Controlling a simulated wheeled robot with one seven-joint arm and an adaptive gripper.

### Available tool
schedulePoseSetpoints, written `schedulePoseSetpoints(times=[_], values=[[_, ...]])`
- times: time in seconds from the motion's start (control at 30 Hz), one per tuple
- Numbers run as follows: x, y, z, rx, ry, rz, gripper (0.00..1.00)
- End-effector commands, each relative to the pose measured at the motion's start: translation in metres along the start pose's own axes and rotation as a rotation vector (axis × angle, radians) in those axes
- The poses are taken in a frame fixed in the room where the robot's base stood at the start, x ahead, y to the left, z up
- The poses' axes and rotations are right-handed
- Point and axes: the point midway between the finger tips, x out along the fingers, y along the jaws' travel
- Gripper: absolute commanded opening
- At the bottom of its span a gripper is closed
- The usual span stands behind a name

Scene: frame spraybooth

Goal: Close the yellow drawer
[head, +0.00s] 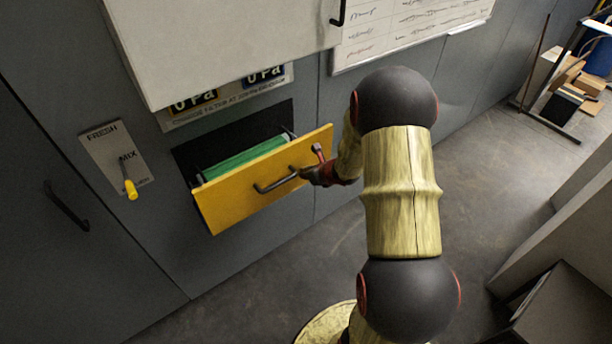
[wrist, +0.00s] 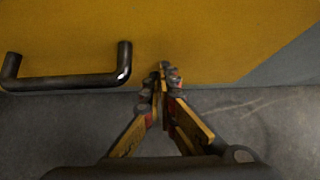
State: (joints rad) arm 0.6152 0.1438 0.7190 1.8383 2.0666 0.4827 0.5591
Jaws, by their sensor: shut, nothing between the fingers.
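The yellow drawer (head: 232,190) stands partly open in the grey wall, with a green inside showing behind its front. Its dark bar handle (head: 275,182) is on the front. My gripper (head: 302,174) is shut and empty at the drawer front, by the right end of the handle. In the wrist view the fingertips (wrist: 163,72) are together against or just before the yellow front (wrist: 215,40), to the right of the handle (wrist: 70,82). I cannot tell whether they touch it. My arm hides nothing of the drawer's left side.
A white cabinet or flap (head: 220,40) juts out above the drawer. A lever with a yellow knob (head: 131,190) is on the wall at left. A whiteboard (head: 400,30) hangs behind my arm. Grey box-like furniture (head: 565,230) stands at right. The floor below the drawer is clear.

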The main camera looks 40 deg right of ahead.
Motion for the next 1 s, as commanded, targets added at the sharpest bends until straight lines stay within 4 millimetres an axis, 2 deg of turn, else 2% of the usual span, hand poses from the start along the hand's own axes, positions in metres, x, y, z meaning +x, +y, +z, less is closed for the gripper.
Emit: schedulePoseSetpoints(times=[0.17, 0.37, 0.57, 0.8, 1.0], values=[[0.001, 0.000, 0.001, 0.000, 0.000, 0.000, 0.00], [0.014, 0.000, 0.013, -0.002, 0.000, 0.000, 0.00], [0.044, 0.001, 0.043, -0.003, -0.002, 0.002, 0.00], [0.088, 0.001, 0.090, -0.003, -0.001, 0.002, 0.00], [0.119, 0.001, 0.122, -0.002, 0.000, 0.001, 0.00]])
